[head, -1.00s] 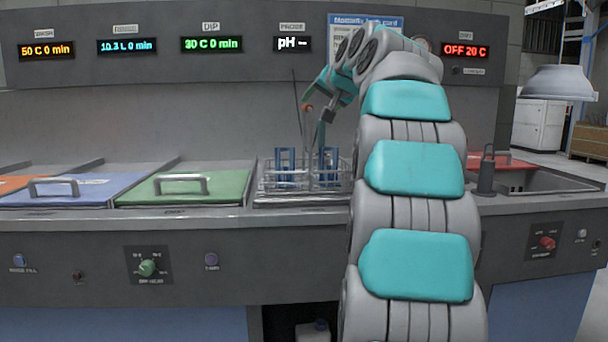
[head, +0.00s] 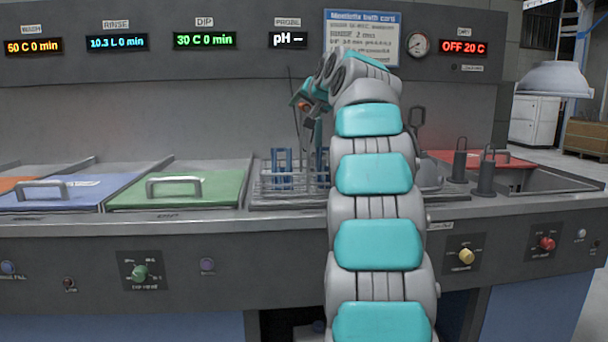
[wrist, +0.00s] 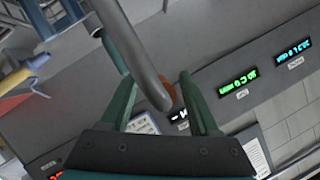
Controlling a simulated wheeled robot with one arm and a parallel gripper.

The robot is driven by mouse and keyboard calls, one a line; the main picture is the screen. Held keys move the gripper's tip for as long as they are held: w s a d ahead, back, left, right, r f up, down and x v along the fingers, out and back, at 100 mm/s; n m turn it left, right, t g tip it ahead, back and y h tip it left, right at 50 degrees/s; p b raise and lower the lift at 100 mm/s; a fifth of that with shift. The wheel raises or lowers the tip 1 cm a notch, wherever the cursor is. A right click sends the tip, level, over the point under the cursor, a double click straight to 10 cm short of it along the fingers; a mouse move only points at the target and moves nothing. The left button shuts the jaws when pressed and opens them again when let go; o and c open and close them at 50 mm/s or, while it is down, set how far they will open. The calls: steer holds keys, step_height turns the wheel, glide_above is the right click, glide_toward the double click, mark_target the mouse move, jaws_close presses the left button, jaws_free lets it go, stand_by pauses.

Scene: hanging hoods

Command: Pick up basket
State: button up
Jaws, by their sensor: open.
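The wire basket (head: 262,185) stands on the counter right of the green lid, with upright blue pieces (head: 282,168) inside. My arm hides its right part. A thin dark rod (head: 295,110) rises above it. My gripper (head: 305,100) is above the basket, close to an orange spot near the rod's upper part. In the wrist view my gripper (wrist: 158,82) is open, its green fingers apart. A thick grey bar (wrist: 135,50) reaches between them, with an orange part by its end. Whether it belongs to the basket, and whether it touches the fingers, I cannot tell.
A green lid (head: 180,190) and a blue lid (head: 65,193), both with handles, lie to the left. Dark upright cylinders (head: 486,175) stand at an open tank on the right. The back panel (head: 200,110) rises close behind the basket. A grey hood (head: 555,80) hangs at the right.

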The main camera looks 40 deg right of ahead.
steer(key=shift+w, duration=0.1)
steer(key=shift+c, duration=0.3)
jaws_close()
stand_by(1.0)
